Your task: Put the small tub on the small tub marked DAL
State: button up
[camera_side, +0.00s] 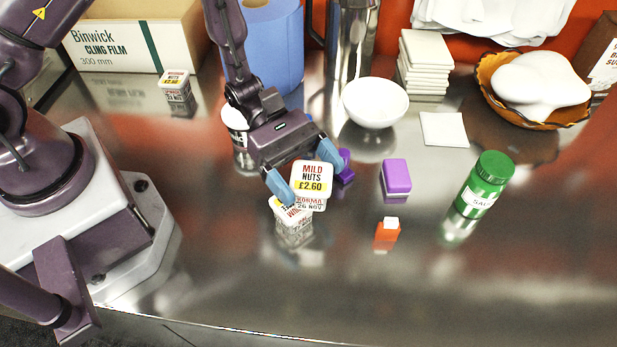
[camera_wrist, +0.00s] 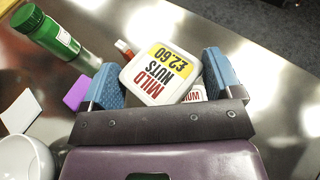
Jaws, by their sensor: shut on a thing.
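My gripper (camera_side: 305,172) is shut on a small white tub (camera_side: 312,181), with blue fingertips on either side. Its lid reads MILD NUTS £2.60, and its side reads KORMA 26 NOV. The held tub also shows in the wrist view (camera_wrist: 160,74). A second small tub (camera_side: 290,216) stands on the counter just below and left of it, partly hidden; I cannot tell whether they touch. A third small tub (camera_side: 175,84) with a £2.60 lid stands at the back left, away from my gripper. I cannot read DAL on any tub.
Purple blocks (camera_side: 396,177), an orange item (camera_side: 387,231) with a white top and a green-lidded jar (camera_side: 484,186) stand to the right. A white bowl (camera_side: 375,103), tile stack (camera_side: 424,65) and blue roll (camera_side: 275,45) are behind. The front right counter is clear.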

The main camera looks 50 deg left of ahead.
aim_at(308, 173)
notch_tip(308, 173, up, 7)
jog(key=shift+r, duration=0.15)
jog(key=f, duration=0.1)
jog(key=s+a+f, duration=0.2)
jog(key=f, duration=0.1)
jog(key=shift+s, duration=0.1)
jog(key=shift+f, duration=2.3)
jog(key=o, duration=0.9)
jog(key=shift+f, duration=0.15)
